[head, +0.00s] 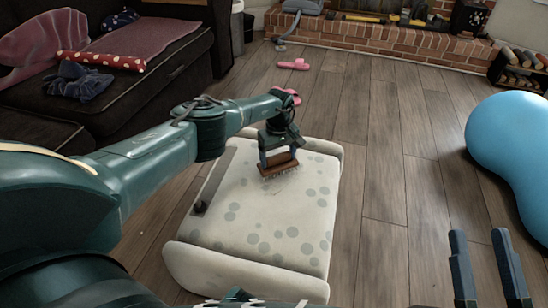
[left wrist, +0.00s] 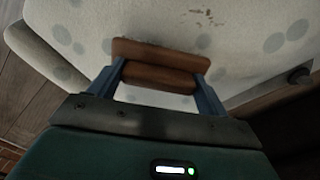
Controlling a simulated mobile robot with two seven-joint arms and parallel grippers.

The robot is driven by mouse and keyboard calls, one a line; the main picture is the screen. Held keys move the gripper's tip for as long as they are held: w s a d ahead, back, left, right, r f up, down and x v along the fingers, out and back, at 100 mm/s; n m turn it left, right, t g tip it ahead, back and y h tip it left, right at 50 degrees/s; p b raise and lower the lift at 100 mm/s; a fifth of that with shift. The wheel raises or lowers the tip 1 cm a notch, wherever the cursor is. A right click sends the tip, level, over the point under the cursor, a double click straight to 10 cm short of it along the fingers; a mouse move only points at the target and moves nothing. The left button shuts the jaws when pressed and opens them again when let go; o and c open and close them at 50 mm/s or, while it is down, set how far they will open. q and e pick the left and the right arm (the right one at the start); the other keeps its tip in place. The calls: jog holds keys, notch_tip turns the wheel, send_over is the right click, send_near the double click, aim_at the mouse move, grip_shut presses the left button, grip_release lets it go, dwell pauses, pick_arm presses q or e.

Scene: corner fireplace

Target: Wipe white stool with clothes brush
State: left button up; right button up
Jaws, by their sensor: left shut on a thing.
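The white stool (head: 285,215), with grey spots on its top, stands on the floor in front of me; its pale top fills much of the left wrist view (left wrist: 240,25). My left gripper (head: 278,160) is over the far part of the stool. It is shut on the brown wooden clothes brush (head: 279,170), whose bristles point down at the stool top and seem to touch it. The brush (left wrist: 155,52) also shows between the fingers in the left wrist view. Small dark marks (left wrist: 205,17) lie on the stool top near the brush. My right gripper (head: 486,268) is open and empty, right of the stool.
A dark object (head: 201,205) lies along the stool's left edge. A dark sofa (head: 150,75) with cloths is at the left. Pink slippers (head: 294,64) lie beyond the stool. A blue rounded object (head: 512,140) is at the right.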

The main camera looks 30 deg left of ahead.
pick_arm(q)
jog(key=shift+w+d+f, duration=0.1)
jog(key=shift+w+f, duration=0.05)
jog(key=shift+f, duration=0.4)
jog(key=shift+w+d+f, duration=0.1)
jog(key=shift+w+f, duration=0.05)
jog(key=shift+f, duration=0.4)
pick_arm(e)
notch_tip(320, 180, down, 9)
jog(key=a+g, duration=0.1)
jog(key=shift+w+h, duration=0.4)
jog(key=shift+w, duration=0.05)
pick_arm(q)
jog(key=shift+a, duration=0.1)
notch_tip(320, 180, up, 3)
jog(key=p, duration=0.3)
notch_tip(320, 180, up, 3)
jog(key=p, duration=0.2)
jog(key=shift+p, duration=0.4)
pick_arm(e)
notch_tip(320, 180, up, 6)
jog(key=shift+w+d+f, duration=0.15)
jog(key=shift+f, duration=0.05)
pick_arm(q)
jog(key=shift+r, duration=0.2)
pick_arm(e)
jog(key=shift+r, duration=0.2)
